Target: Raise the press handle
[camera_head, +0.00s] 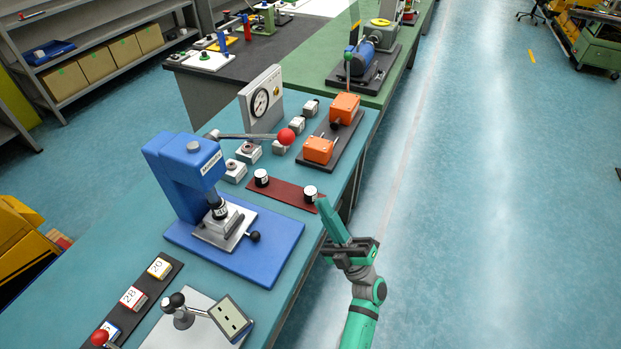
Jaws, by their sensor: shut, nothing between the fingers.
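The blue press (180,170) stands on its blue base plate at the left part of the teal bench. Its press handle (286,136) is a thin grey lever ending in a red ball. The lever sticks out to the right from behind the press head and lies close to level. A metal block with a small black knob sits under the ram. My gripper (323,204) is over the bench's right edge, to the right of the press and below the red ball in the picture. Its green fingers are shut and empty, apart from the handle.
A dark red strip (280,192) with small black-and-white weights lies between press and gripper. Behind it are a dial gauge (262,100) and orange blocks (318,150) on a dark plate. A panel (230,318) and labelled blocks are in front.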

